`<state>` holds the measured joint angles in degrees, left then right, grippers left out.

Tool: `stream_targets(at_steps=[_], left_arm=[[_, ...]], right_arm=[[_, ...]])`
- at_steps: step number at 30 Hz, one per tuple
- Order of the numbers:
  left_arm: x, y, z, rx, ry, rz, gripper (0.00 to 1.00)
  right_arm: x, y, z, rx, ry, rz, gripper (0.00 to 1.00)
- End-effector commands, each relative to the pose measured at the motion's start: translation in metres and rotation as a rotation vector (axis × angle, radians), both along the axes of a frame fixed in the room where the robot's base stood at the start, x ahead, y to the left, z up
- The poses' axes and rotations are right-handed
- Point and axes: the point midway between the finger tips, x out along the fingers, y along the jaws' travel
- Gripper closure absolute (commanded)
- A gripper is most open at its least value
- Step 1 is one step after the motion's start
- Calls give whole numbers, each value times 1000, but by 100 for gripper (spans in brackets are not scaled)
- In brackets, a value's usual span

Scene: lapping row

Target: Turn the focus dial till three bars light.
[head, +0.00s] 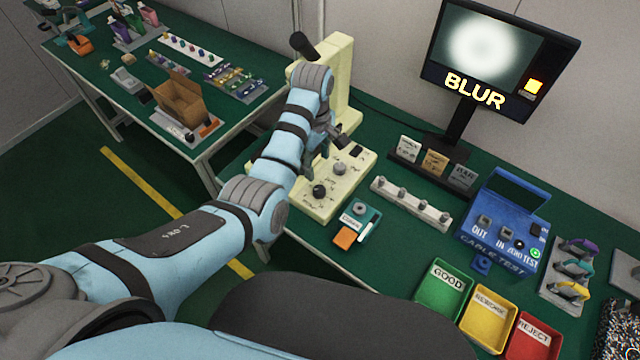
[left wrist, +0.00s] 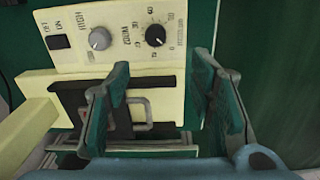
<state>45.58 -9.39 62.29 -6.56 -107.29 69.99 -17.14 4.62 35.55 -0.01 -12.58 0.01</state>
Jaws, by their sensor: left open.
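A cream microscope-like instrument (head: 340,75) has a control panel (head: 345,190) with a black dial (head: 320,191) and a grey dial (head: 340,168). The left wrist view shows the black dial (left wrist: 155,35) with a number scale, the grey dial (left wrist: 99,39) and an off/on switch (left wrist: 59,42). The small lettering does not let me tell surely which is the focus dial. The monitor (head: 490,60) shows a blurred white spot, the word BLUR and one lit orange patch. My left gripper (left wrist: 163,72) is open and empty, short of the dials and touching neither. My right gripper is out of view.
A dark stage with a metal clip (left wrist: 138,112) lies by my left fingers. A teal tray (head: 357,222), a peg rail (head: 411,204), a blue tester (head: 503,225) and green, yellow and red bins stand to the right. A second bench (head: 130,110) is at left.

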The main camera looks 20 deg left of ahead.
Motion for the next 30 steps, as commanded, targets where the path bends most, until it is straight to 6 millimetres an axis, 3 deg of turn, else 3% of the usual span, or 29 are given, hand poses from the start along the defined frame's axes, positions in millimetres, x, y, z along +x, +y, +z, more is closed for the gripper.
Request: stream_targets(at_steps=[2, 5, 8, 15, 19, 24, 30], left_arm=[[7, -7, 14, 5, 13, 38, 51], [9, -8, 9, 8, 19, 57, 51], [8, -8, -13, 8, 21, 55, 51], [8, -8, -88, 7, 19, 53, 51], [8, -8, -114, 7, 17, 53, 51], [9, -8, -126, 7, 14, 54, 51], [9, -8, -125, 7, 14, 54, 51]], right_arm=[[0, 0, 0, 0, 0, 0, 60], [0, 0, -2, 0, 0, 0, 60], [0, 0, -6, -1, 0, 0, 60], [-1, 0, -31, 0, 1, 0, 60], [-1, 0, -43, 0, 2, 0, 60], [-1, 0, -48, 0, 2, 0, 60], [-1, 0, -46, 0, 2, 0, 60]])
